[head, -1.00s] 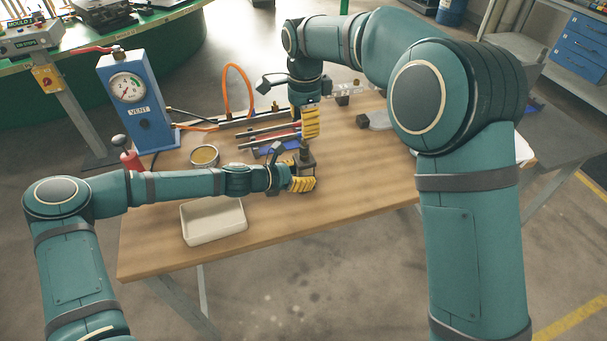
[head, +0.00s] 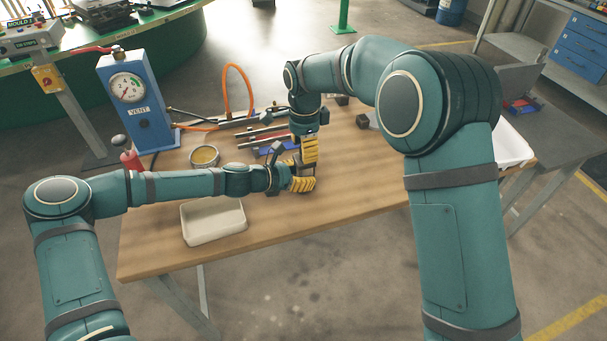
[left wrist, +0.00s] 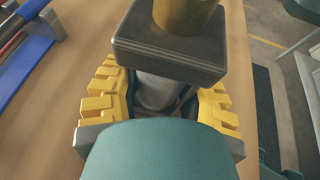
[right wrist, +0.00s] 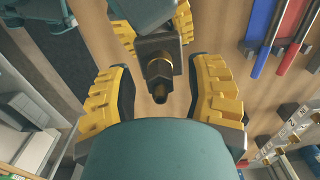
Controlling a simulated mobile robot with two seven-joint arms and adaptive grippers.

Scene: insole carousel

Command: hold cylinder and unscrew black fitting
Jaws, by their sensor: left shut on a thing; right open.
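The cylinder stands upright above the table. Its grey body (left wrist: 158,92) and dark square end cap (left wrist: 168,50) show in the left wrist view. My left gripper (head: 301,183) is shut around the body just below the cap. The black fitting (right wrist: 158,80) points up from the cap, with a brass part at its base. My right gripper (head: 310,150) points down over it. In the right wrist view its yellow fingers (right wrist: 160,97) are open on either side of the fitting, with gaps. In the head view the fitting is hidden by the right fingers.
A cream tray (head: 213,238) lies at the table's front left. A round tin (head: 205,157), a red bottle (head: 131,160) and a blue gauge box (head: 135,100) stand behind it. Red and blue tools (right wrist: 272,38) lie near the grippers. The table's front right (head: 365,190) is clear.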

